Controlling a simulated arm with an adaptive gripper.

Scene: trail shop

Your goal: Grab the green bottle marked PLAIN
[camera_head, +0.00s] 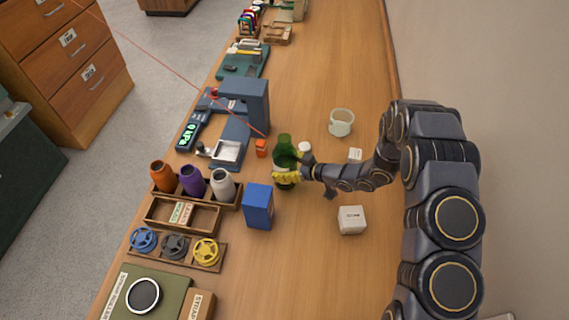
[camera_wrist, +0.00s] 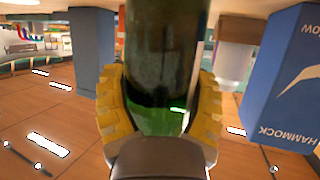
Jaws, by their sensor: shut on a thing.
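A dark green bottle (camera_head: 285,152) stands upright near the middle of the wooden counter. My gripper (camera_head: 286,176) has its yellow fingers closed around the bottle's lower part. In the wrist view the green bottle (camera_wrist: 163,75) fills the middle, with a yellow finger pad of my gripper (camera_wrist: 160,112) pressed on each side. The bottle's top is cut off in the wrist view. I cannot read any PLAIN marking in either view. I cannot tell whether its base touches the counter.
A blue box (camera_head: 258,207), marked HAMMOCK in the wrist view (camera_wrist: 285,85), stands close by. A white-capped container (camera_head: 304,149) is just right of the bottle. A small orange item (camera_head: 261,148), a mug (camera_head: 341,122) and a white box (camera_head: 351,220) are nearby.

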